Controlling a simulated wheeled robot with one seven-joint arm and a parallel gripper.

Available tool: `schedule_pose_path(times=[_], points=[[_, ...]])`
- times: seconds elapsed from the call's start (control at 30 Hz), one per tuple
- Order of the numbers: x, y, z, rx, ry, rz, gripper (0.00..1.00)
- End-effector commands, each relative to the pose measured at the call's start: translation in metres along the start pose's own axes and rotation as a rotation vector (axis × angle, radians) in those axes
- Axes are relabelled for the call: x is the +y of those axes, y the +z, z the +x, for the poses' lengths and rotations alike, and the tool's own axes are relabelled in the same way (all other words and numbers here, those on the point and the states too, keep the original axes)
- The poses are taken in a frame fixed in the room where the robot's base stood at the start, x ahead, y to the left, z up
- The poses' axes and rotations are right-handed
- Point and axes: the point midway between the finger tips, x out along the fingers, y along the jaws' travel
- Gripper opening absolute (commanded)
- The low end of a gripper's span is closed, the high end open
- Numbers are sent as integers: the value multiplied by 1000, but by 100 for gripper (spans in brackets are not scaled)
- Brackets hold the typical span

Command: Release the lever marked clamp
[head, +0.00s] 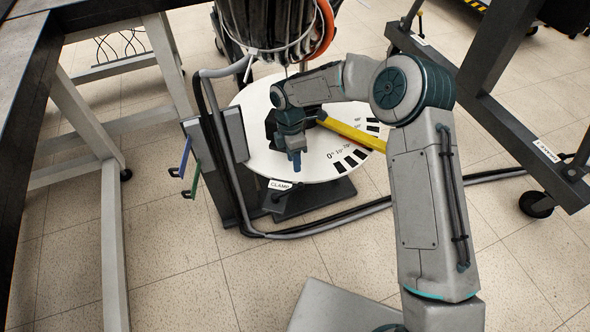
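A white label reading CLAMP (280,184) is at the front edge of the round white table, beside a dark base plate (318,198). A small dark part shows next to the label; I cannot make out the lever's full shape or position. My gripper (295,160) points down over the round table (258,150), a little above and right of the label in the picture. It appears apart from the label. Its fingers are seen nearly edge-on, so their opening and any contact are unclear.
The table has degree marks and a yellow bar (350,132). A dark post (225,165) with blue (181,160) and green (194,180) handles stands left. A dark wheeled frame (500,120) stands right.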

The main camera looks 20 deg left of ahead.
Motion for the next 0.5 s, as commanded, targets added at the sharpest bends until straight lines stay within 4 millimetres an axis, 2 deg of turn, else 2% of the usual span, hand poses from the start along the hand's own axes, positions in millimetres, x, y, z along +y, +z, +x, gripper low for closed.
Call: schedule_pose_path(times=[0.03,0.2,0.5], points=[[0,0,-11,1,2,0,38],[0,0,-28,0,2,1,38],[0,0,-32,0,0,0,38]])
